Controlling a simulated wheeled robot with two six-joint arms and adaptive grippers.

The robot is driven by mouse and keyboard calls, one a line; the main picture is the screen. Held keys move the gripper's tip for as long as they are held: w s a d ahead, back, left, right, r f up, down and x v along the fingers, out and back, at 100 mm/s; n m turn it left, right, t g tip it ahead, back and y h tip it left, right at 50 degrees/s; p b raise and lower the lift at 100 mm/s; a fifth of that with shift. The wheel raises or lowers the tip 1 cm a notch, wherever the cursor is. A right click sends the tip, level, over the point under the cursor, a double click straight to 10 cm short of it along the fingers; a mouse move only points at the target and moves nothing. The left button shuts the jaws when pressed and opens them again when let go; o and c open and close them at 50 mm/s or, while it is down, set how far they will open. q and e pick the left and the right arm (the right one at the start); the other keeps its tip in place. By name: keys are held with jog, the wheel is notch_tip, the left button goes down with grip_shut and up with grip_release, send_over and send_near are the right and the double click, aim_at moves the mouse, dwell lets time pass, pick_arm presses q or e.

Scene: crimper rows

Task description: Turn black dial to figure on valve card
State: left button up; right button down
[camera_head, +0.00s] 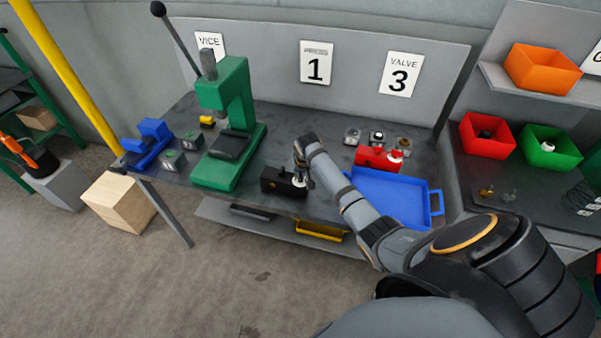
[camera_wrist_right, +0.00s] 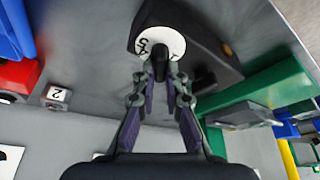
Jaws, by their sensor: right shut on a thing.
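The black dial box (camera_head: 277,184) sits near the front edge of the grey bench. In the right wrist view, its white dial disc (camera_wrist_right: 172,36) carries several figures; a 4, a 5 and a 1 show partly. My right gripper (camera_head: 303,181) is over this dial. In the wrist view my right gripper (camera_wrist_right: 160,82) is shut on the dial's black knob (camera_wrist_right: 160,62). The knob and fingers hide part of the disc, so I cannot tell its setting. The VALVE card (camera_head: 400,75) on the back panel reads 3. My left gripper is not in view.
A red box with a white dial (camera_head: 371,157) stands behind the blue tray (camera_head: 436,203). A green press (camera_head: 215,172) stands left of the black box. A middle card (camera_head: 316,62) reads 1, and a VICE card (camera_head: 210,44) is partly hidden. Small grey blocks stand behind.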

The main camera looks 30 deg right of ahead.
dwell(0.8)
jog(key=c, duration=1.4)
grip_release()
jog(key=shift+r, duration=0.15)
jog(key=v, duration=1.1)
jog(key=shift+s+r, duration=0.25)
jog(key=shift+r, duration=0.05)
